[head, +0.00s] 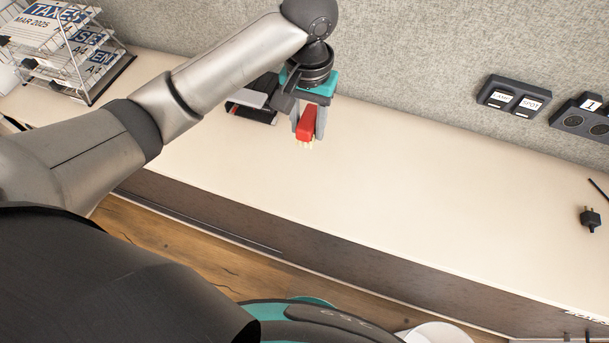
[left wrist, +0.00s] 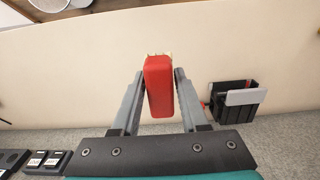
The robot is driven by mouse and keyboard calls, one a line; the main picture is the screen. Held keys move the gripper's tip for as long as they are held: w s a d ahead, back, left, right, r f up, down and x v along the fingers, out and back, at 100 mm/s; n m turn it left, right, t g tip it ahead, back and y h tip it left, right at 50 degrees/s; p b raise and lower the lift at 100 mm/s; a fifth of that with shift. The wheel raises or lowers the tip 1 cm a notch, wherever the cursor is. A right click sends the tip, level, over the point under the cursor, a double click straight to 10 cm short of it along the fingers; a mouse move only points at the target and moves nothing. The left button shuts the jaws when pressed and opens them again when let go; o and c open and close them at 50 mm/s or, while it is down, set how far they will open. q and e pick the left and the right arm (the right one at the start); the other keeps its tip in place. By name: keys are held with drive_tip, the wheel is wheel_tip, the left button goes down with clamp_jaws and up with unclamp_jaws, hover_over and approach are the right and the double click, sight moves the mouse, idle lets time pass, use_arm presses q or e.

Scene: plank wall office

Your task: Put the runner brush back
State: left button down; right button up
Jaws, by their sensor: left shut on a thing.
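The runner brush (head: 306,121) has a red back with pale bristles pointing down in the head view. My left gripper (head: 309,128) is shut on it and holds it over the pale desktop, near the back wall. In the left wrist view the brush (left wrist: 159,86) lies between the two grey fingers, bristles at its far end. A black holder with a grey plate (head: 252,101) stands behind and left of the gripper, partly hidden by my arm in the head view. The holder (left wrist: 238,98) shows more fully in the left wrist view. My right gripper is not in view.
A wire file rack (head: 62,50) stands at the far left. Labelled black boxes (head: 513,97) are at the wall on the right, and a black plug (head: 590,218) lies near the right edge. The desktop (head: 410,175) between is clear.

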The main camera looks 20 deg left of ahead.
use_arm(q)
drive_tip(key=shift+s+d+f, duration=0.15)
drive_tip(key=shift+f, duration=0.6)
drive_tip(key=b, duration=0.4)
hover_over(308, 189)
wheel_tip(308, 189, down, 16)
drive_tip(key=shift+f, duration=0.1)
drive_tip(key=shift+f+b, duration=0.65)
drive_tip(key=shift+f, duration=1.4)
drive_tip(key=shift+c, duration=2.1)
unclamp_jaws()
drive_tip(key=shift+f, duration=0.15)
wheel_tip(308, 189, up, 12)
drive_tip(key=p, duration=0.3)
drive_tip(key=shift+r+p, duration=0.2)
drive_tip(key=shift+p, duration=0.15)
